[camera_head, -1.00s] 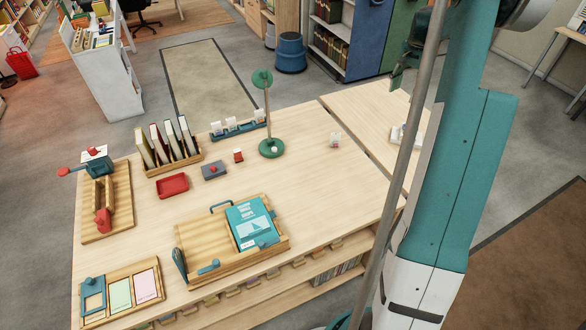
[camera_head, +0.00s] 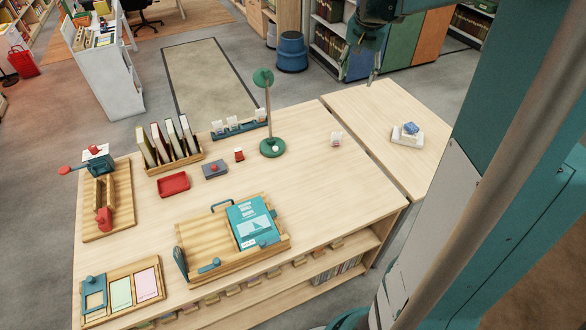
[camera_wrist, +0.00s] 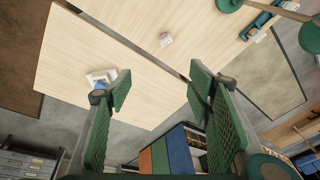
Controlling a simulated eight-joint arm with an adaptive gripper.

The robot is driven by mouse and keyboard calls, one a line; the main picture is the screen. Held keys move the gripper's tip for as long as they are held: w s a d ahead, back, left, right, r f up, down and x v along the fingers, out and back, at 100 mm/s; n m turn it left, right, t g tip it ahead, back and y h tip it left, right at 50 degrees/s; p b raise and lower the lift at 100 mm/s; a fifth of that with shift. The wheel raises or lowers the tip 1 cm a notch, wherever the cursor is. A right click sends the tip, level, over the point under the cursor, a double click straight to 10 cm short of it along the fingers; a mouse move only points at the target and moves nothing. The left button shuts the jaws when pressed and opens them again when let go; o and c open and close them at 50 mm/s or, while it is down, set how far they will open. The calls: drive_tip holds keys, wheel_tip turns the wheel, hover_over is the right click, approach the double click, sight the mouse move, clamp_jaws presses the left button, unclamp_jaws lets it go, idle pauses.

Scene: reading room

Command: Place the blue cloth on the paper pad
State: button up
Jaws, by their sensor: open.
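The blue cloth (camera_head: 410,128) is a small crumpled bundle. It lies on top of the white paper pad (camera_head: 401,138), on the side table at the right in the head view. In the wrist view the pad (camera_wrist: 95,77) shows left of centre, with a bit of the blue cloth (camera_wrist: 100,86) partly behind a finger. My gripper (camera_head: 367,65) is open and empty, raised in the air beyond the far edge of the side table in the head view. In the wrist view its fingers (camera_wrist: 160,90) are wide apart with nothing between them.
The side table (camera_head: 365,105) is otherwise clear. The main table (camera_head: 310,185) holds a green lamp (camera_head: 271,147), a book rack (camera_head: 180,162), a wooden tray with a teal book (camera_head: 252,222) and a small white block (camera_head: 336,139). Bookshelves (camera_head: 360,65) stand behind.

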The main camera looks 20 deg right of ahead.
drive_tip(key=s+a+r+n+t, duration=0.1)
drive_tip(key=s+a+r+n, duration=0.15)
drive_tip(key=a, duration=0.45)
drive_tip(key=s+a+r+n, duration=0.1)
drive_tip(key=s+a, duration=0.2)
drive_tip(key=a, duration=0.3)
drive_tip(key=s+a+f+n+t, duration=0.2)
drive_tip(key=s+a+f+n, duration=0.1)
drive_tip(key=s+a, duration=0.8)
drive_tip(key=s+a+f+n+t+y, duration=0.1)
drive_tip(key=s+a+f+n, duration=0.2)
drive_tip(key=s+a, duration=0.7)
drive_tip(key=a+n, duration=0.1)
drive_tip(key=a, duration=0.1)
drive_tip(key=shift+s+a+t, duration=0.4)
